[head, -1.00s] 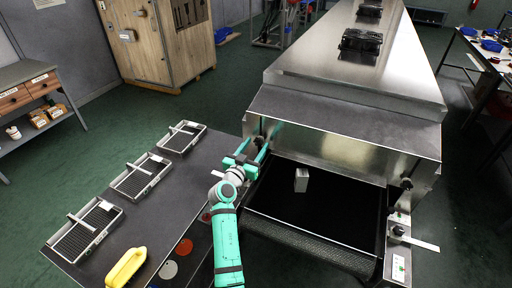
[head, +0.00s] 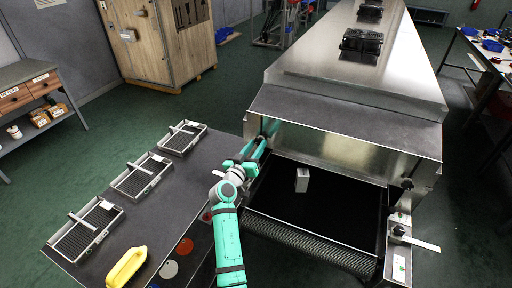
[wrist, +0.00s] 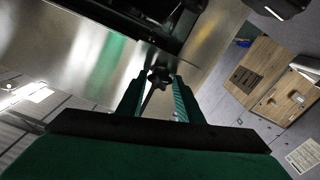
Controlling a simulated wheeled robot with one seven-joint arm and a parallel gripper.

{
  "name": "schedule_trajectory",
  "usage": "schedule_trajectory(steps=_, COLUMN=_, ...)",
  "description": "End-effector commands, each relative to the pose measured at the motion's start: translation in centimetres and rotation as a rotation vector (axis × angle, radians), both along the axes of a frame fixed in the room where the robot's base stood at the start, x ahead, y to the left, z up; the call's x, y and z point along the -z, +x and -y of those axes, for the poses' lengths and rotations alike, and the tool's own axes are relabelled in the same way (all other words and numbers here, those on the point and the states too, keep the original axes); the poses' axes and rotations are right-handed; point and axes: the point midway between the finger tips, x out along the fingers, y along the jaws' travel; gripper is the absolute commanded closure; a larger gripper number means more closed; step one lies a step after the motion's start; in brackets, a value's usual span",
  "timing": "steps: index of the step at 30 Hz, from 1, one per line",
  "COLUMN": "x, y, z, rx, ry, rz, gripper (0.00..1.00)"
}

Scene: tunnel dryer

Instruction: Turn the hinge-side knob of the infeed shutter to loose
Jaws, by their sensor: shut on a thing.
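My gripper (head: 262,145) reaches the left end of the dryer's front, at the infeed shutter (head: 335,148), a shiny metal panel across the opening. In the wrist view my gripper (wrist: 157,88) has its two fingers on either side of a small dark lobed knob (wrist: 158,75), and is shut on it. In the head view my gripper and arm hide this knob. A second dark knob (head: 407,184) shows on the right end of the shutter, away from my gripper.
A small pale block (head: 302,180) stands on the black belt (head: 320,215) below the shutter. On the left, a dark table (head: 205,165) holds several wire-bottomed trays (head: 182,138) and a yellow handle-like object (head: 126,267). A bracket (head: 412,241) sticks out at right.

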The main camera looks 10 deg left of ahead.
Motion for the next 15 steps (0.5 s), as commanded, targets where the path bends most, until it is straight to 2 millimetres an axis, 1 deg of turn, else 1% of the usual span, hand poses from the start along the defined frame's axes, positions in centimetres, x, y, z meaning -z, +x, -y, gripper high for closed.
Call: schedule_trajectory(steps=15, x=0.14, y=-0.02, z=0.02, rx=0.0, ry=-0.483, rz=-0.098, gripper=0.9)
